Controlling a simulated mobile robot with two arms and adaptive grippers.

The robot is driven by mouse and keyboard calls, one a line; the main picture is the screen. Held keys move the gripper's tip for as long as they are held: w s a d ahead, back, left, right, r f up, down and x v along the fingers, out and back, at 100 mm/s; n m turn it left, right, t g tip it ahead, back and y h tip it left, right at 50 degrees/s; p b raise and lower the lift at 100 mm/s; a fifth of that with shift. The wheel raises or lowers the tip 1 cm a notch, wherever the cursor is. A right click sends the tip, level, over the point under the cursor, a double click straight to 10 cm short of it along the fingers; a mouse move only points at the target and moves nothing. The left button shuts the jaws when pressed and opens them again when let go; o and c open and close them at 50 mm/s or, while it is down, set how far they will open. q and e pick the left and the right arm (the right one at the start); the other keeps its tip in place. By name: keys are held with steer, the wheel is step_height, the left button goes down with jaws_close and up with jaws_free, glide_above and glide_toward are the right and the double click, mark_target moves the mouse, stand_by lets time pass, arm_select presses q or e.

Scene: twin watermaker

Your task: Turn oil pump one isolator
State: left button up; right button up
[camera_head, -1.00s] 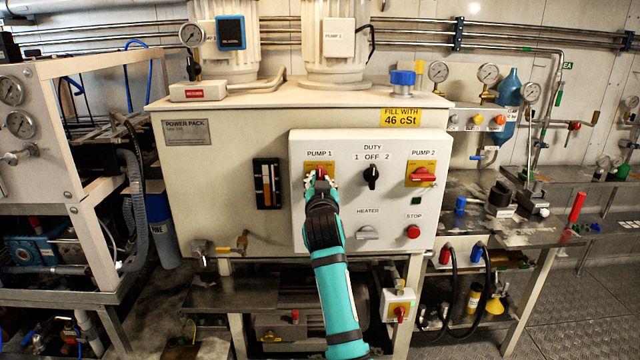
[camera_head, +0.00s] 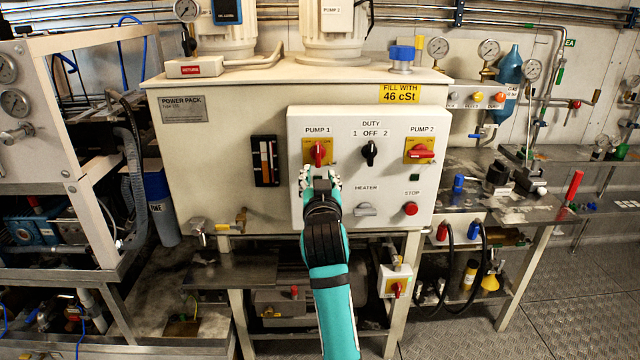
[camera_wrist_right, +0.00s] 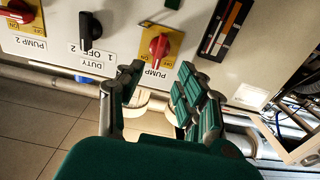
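The pump 1 isolator (camera_head: 318,153) is a red knob on a yellow plate at the upper left of the white control panel (camera_head: 338,225). In the head view its handle stands upright. My right gripper (camera_head: 320,182) is just below the knob, apart from it, with its fingers spread and empty. In the right wrist view the red knob (camera_wrist_right: 158,47) lies beyond the open fingertips (camera_wrist_right: 155,80). The pump 2 isolator (camera_head: 420,150) has its red handle lying crosswise. My left gripper is not in view.
On the same panel are the black duty switch (camera_head: 370,151), the grey heater switch (camera_head: 365,209) and the red stop button (camera_head: 410,209). A small box with a red knob (camera_head: 395,284) hangs below the panel. A workbench with fittings stands to the right.

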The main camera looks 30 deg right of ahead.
steer(key=shift+v, duration=1.15)
